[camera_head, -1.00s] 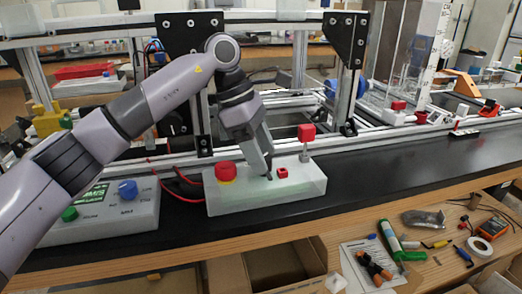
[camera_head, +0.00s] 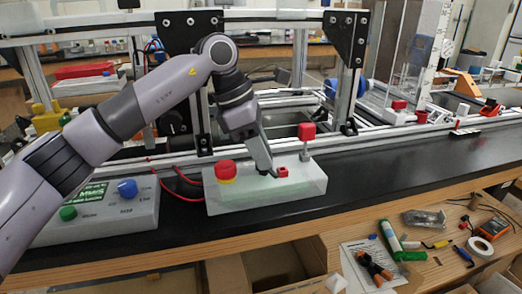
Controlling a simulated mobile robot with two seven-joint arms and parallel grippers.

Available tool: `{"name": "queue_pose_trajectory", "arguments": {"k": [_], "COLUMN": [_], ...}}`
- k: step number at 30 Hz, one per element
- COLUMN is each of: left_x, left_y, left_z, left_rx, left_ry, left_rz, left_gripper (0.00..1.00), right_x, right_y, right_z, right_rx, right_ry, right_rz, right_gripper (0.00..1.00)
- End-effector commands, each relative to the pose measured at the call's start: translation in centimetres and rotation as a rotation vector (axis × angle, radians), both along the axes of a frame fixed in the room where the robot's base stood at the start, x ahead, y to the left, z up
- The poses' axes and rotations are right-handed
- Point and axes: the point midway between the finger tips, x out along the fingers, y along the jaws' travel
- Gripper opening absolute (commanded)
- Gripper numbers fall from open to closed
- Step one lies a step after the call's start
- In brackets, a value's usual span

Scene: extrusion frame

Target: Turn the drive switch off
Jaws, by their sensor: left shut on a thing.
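A white control box (camera_head: 300,188) sits on the black bench top. My right gripper is not in view.
A second box with a green knob (camera_head: 68,213) and a blue knob (camera_head: 127,187) stands to the left, partly behind my arm. Red cables (camera_head: 178,190) run between the boxes. An aluminium frame (camera_head: 385,130) stands behind. The black bench top is clear to the right.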

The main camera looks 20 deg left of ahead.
Motion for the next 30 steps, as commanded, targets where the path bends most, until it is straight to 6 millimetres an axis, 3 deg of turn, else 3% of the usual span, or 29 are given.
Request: {"name": "queue_pose_trajectory", "arguments": {"k": [30], "left_x": [-0.3], "left_y": [-0.4], "left_z": [0.1], "left_rx": [-0.001], "left_ry": [-0.007], "left_rz": [0.956], "left_gripper": [0.04], "right_x": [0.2], "right_y": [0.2], "right_z": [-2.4], "right_rx": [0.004], "right_ry": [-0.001], "right_rz": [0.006], "right_gripper": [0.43]}}
